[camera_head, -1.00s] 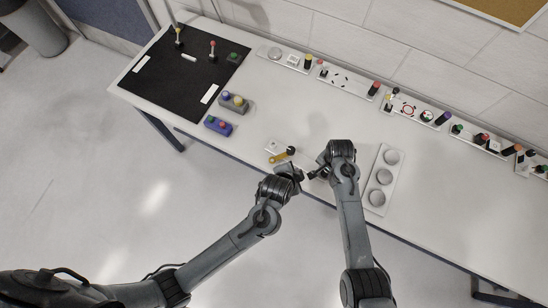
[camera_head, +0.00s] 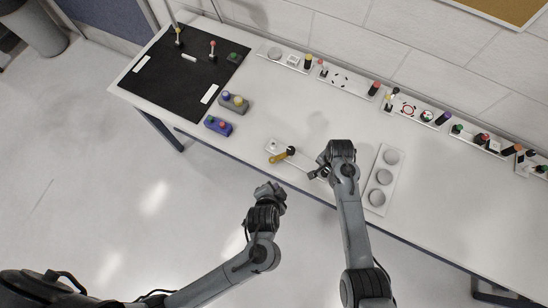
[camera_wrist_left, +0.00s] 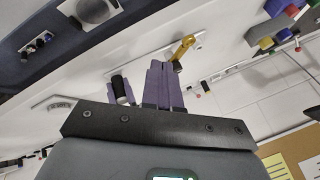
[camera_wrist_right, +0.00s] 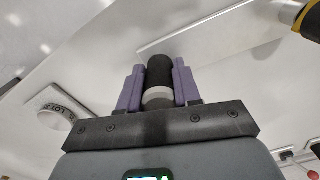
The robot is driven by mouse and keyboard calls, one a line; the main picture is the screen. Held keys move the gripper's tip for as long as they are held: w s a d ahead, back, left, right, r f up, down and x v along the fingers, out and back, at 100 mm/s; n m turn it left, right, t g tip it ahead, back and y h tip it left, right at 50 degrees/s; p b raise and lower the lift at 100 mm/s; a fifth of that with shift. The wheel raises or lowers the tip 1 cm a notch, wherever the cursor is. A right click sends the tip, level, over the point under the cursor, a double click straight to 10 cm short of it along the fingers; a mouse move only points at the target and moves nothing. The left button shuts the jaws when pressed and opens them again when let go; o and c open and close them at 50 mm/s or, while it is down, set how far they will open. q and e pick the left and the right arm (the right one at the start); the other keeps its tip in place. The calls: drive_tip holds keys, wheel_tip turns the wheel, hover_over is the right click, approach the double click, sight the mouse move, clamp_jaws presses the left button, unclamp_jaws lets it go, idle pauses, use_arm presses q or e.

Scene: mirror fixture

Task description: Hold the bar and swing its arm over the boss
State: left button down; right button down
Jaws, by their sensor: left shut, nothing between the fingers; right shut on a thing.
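A pale bar fixture (camera_head: 275,146) lies near the table's front edge. Its yellow arm (camera_head: 278,156) ends in a black knob (camera_head: 291,151), and the arm also shows in the left wrist view (camera_wrist_left: 183,46). I cannot clearly make out the boss. My right gripper (camera_head: 318,173) is at the bar's right end. In the right wrist view it is shut on a black upright handle (camera_wrist_right: 159,72) with a pale ring below; the yellow arm (camera_wrist_right: 299,18) is at the upper right. My left gripper (camera_head: 270,188) is shut and empty, in front of the table edge, apart from the arm.
A white tray with three round cups (camera_head: 381,177) stands right of my right gripper. Blue (camera_head: 218,126) and grey (camera_head: 234,102) button boxes and a black mat (camera_head: 180,75) are at the left. Several small fixtures line the back edge. The table's middle is clear.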

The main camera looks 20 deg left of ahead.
sight(282, 156)
use_arm(q)
drive_tip(key=x, duration=0.3)
drive_tip(key=a+x, duration=0.1)
drive_tip(key=x, duration=0.3)
drive_tip(key=w+x, duration=0.1)
drive_tip(key=x, duration=0.3)
drive_tip(key=shift+a+r, duration=0.2)
drive_tip(key=shift+r, duration=0.25)
drive_tip(key=shift+w+a, duration=0.65)
drive_tip(key=shift+w, duration=0.05)
drive_tip(key=shift+a, duration=0.1)
